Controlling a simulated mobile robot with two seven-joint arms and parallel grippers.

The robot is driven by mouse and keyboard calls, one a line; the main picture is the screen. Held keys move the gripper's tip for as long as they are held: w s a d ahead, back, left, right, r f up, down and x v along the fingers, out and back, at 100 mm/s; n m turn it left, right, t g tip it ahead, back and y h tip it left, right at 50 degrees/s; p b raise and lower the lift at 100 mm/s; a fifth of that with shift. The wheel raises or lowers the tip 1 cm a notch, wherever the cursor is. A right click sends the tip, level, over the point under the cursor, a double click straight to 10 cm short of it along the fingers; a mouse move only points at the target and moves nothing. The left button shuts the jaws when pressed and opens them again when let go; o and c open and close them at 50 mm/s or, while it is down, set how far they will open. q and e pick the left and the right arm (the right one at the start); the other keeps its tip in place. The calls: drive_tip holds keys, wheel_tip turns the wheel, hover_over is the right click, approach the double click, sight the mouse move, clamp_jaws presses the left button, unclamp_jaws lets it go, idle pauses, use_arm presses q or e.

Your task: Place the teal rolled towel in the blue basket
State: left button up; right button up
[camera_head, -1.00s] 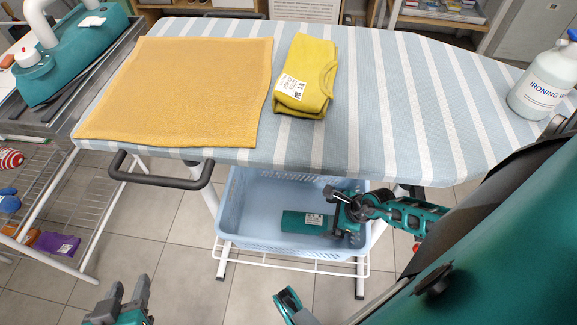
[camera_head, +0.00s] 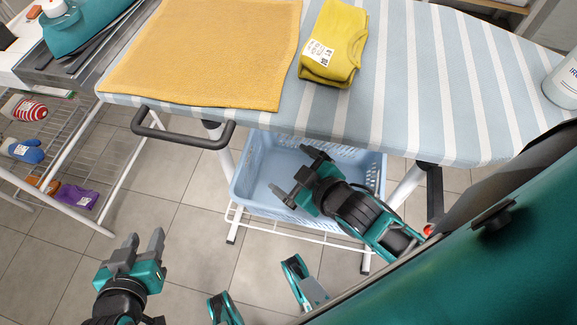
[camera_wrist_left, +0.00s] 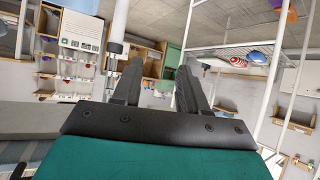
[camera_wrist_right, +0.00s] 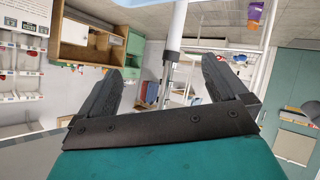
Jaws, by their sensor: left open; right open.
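The light blue basket (camera_head: 254,168) sits on the white rack under the ironing board. My right gripper (camera_head: 288,169) is open above the basket, its fingers pointing left in the head view and empty. No teal rolled towel can be made out now; the gripper and wrist cover much of the basket's interior. The right wrist view shows the spread fingers (camera_wrist_right: 163,80) with nothing between them. My left gripper (camera_head: 143,240) is open and empty over the floor, left of the basket. Its fingers (camera_wrist_left: 158,75) are also apart in the left wrist view.
The striped ironing board (camera_head: 420,80) overhangs the basket, carrying an orange towel (camera_head: 205,55), a folded yellow garment (camera_head: 335,45) and a white bottle (camera_head: 563,82). A black handle (camera_head: 183,140) juts from its front edge. A wire rack (camera_head: 75,150) stands left. Floor between is clear.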

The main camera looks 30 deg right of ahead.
use_arm(q)
drive_tip(key=shift+a, duration=0.1)
use_arm(e)
drive_tip(key=m, duration=0.1)
drive_tip(key=s+a+m, duration=0.1)
drive_tip(key=a+r+m+y, duration=0.1)
drive_tip(key=shift+s+a+r+m+g, duration=0.1)
drive_tip(key=shift+s+m+g, duration=0.15)
drive_tip(key=shift+m+g, duration=0.15)
use_arm(q)
wheel_tip(320, 180, up, 6)
drive_tip(key=s+a+y+p, duration=0.1)
drive_tip(key=a+p, duration=0.1)
drive_tip(key=p, duration=0.8)
drive_tip(key=shift+s+a, duration=0.35)
drive_tip(key=shift+a, duration=0.05)
use_arm(e)
wheel_tip(320, 180, up, 6)
drive_tip(key=s+d+h, duration=0.1)
drive_tip(key=d, duration=0.2)
drive_tip(key=shift+s, duration=0.25)
